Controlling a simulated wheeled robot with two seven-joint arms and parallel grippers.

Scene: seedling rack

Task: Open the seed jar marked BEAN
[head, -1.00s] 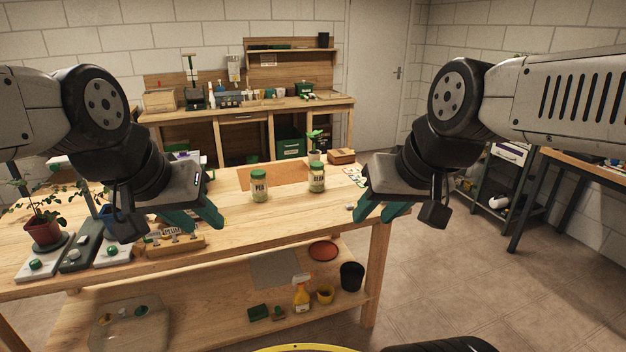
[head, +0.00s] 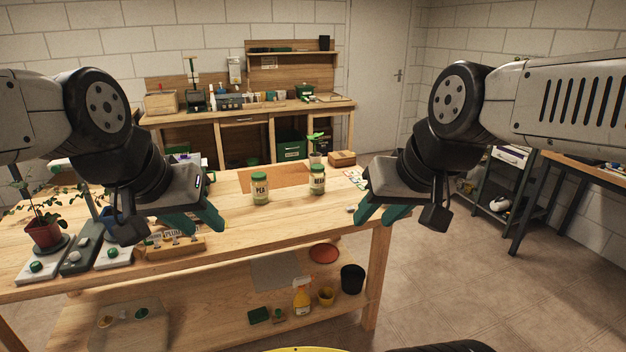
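The jar marked BEAN (head: 317,183) stands upright on the wooden workbench (head: 290,215), with its green lid (head: 318,168) on. A similar jar marked PEA (head: 260,191) with a green lid stands to its left. My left gripper (head: 207,222) is left of both jars, above the bench, with its teal fingers apart and nothing seen between them. My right gripper (head: 381,216) is right of the BEAN jar near the bench's right end, fingers apart and empty. Neither gripper touches a jar.
A seedling pot (head: 315,158) and a small wooden box (head: 342,158) stand behind the BEAN jar. A potted plant (head: 46,233), control boxes with green buttons (head: 113,253) and a wooden label holder (head: 175,245) are at the left. The bench's front middle is clear.

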